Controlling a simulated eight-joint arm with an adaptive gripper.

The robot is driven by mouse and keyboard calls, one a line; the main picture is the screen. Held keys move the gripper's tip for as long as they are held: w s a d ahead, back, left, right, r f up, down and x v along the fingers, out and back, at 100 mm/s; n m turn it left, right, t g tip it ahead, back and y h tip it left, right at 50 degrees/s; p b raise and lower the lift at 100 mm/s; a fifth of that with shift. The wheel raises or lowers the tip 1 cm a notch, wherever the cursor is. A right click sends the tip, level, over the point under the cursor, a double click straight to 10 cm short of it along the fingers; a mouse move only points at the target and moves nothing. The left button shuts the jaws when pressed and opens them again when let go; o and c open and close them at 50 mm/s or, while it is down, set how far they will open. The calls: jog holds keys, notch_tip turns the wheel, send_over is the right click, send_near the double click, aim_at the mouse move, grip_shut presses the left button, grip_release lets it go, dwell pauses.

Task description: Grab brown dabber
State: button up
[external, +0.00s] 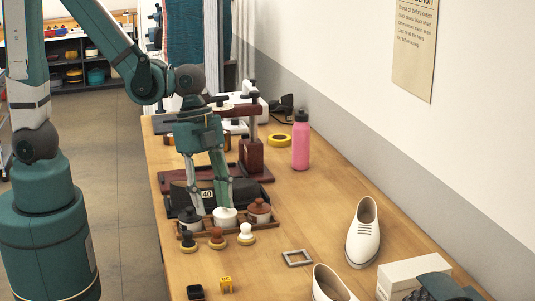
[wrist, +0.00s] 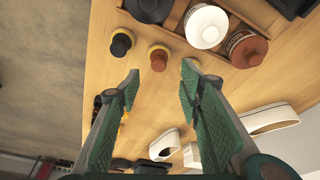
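The brown dabber (external: 217,239), a reddish-brown knob on a yellow base, stands upright on the table between the black dabber (external: 188,241) and the white dabber (external: 246,234). In the wrist view the brown dabber (wrist: 158,60) shows just past the gap between my fingertips, with the black dabber (wrist: 121,43) to its left. The white dabber is mostly hidden there behind the right finger. My gripper (external: 211,206) is open, pointing down in front of the jars in the external view; the wrist view (wrist: 161,73) shows nothing between its fingers.
A wooden tray (external: 271,222) with black, white (external: 224,217) and brown (external: 259,210) jars stands behind the dabbers. A pink bottle (external: 300,140), white shoes (external: 363,235), a grey square frame (external: 297,258) and a yellow block (external: 226,284) are around.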

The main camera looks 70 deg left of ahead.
aim_at(216, 228)
jog(key=shift+d+f, duration=0.2)
jog(key=shift+f, duration=0.1)
jog(key=shift+x, duration=1.15)
jog(key=shift+f+b, duration=0.1)
jog(key=shift+b, duration=0.2)
jog(key=shift+b+x, duration=0.55)
jog(key=shift+x, duration=1.95)
jog(key=shift+s+a, duration=0.15)
jog(key=shift+a, duration=0.05)
jog(key=shift+c, duration=0.5)
jog(key=c, duration=0.7)
